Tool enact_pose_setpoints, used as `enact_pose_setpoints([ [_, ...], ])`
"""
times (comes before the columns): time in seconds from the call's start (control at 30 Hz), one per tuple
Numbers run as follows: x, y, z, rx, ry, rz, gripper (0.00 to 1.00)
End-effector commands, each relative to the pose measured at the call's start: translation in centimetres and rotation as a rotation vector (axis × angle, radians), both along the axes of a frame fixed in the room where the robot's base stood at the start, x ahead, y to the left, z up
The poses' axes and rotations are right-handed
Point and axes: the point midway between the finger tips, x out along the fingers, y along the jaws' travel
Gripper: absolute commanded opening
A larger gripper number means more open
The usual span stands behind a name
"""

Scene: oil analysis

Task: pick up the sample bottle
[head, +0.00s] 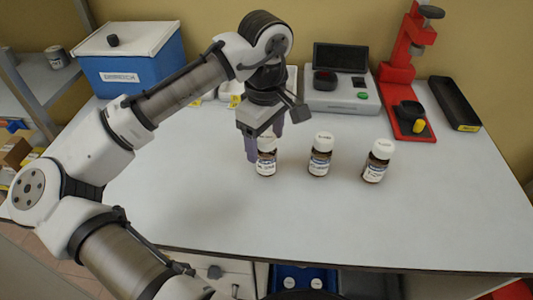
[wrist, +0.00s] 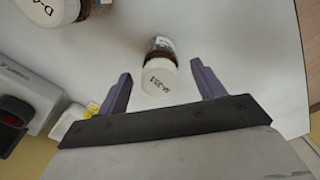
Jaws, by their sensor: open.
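Three brown sample bottles with white caps and white labels stand upright on the white table: a left one (head: 266,158), a middle one (head: 319,155) and a right one (head: 377,161). My gripper (head: 265,145) is at the left bottle in the head view, its fingers partly hidden behind the cap. In the wrist view my gripper (wrist: 162,90) is open, with a purple finger on each side of a bottle's white cap (wrist: 160,77). Gaps show between the fingers and this cap. Another bottle (wrist: 52,12), its cap marked "D-", is cut off at the upper left of the wrist view.
A grey instrument (head: 340,95) stands behind the bottles, with a red press (head: 398,75) and a black tray (head: 455,105) to its right. A blue box with a white lid (head: 135,75) is at the back left. The front of the table (head: 230,215) is clear.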

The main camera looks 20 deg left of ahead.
Motion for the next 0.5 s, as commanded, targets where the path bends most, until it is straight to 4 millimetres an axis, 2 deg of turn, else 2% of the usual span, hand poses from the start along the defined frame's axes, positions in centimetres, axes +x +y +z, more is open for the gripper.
enact_pose_setpoints([
  [0.23, -0.2, -0.3, -3.6, 0.001, 0.002, 0.000, 0.68],
  [0.5, -0.2, -0.4, -4.5, 0.001, 0.000, -0.001, 0.68],
])
